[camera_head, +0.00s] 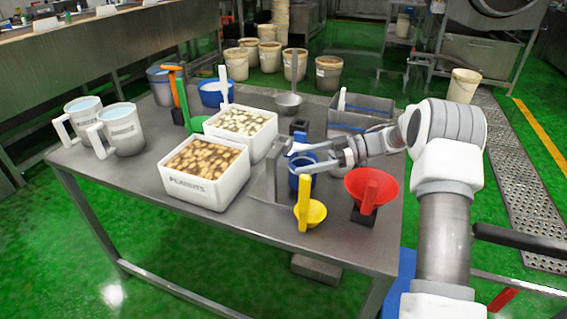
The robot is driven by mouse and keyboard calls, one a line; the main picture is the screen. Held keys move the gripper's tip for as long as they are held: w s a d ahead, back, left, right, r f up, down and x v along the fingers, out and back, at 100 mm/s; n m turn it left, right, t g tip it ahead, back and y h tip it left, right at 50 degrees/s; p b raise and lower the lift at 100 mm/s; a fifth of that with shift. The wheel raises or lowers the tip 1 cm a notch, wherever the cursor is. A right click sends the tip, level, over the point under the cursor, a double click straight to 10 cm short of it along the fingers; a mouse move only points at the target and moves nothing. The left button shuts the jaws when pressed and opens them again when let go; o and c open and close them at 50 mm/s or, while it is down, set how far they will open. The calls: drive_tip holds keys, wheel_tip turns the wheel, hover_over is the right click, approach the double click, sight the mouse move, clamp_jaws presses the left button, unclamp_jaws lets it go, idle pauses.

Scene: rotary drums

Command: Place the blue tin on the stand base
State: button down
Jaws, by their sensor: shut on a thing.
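The blue tin (294,181) is upright at the right-centre of the steel table, with its open top facing up. My gripper (303,158) reaches in from the right and is shut on the tin near its rim, hiding part of it. A grey metal stand (271,177) with an upright plate is just left of the tin. Its flat base (262,199) shows low beside the tin. I cannot tell whether the tin touches the base or hangs just above it.
A yellow scoop (311,215) and a red funnel-like scoop (372,187) lie close in front and right. White tubs, one marked peanuts (205,193), stand left. A grey divided tray (362,104) and a metal ladle (288,104) are behind. The table's front-left is clear.

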sight(293, 157)
drive_tip(key=shift+w+a, duration=0.25)
drive_tip(key=shift+a, duration=0.3)
drive_tip(key=a, duration=0.1)
drive_tip(key=w+a, duration=0.1)
drive_tip(key=a, duration=0.1)
drive_tip(key=w+a+b, duration=0.1)
drive_tip(key=a, duration=0.1)
drive_tip(key=shift+d+f+b, duration=0.15)
drive_tip(key=shift+f+b, duration=0.2)
drive_tip(key=shift+f, duration=0.25)
unclamp_jaws()
drive_tip(key=shift+f, duration=0.1)
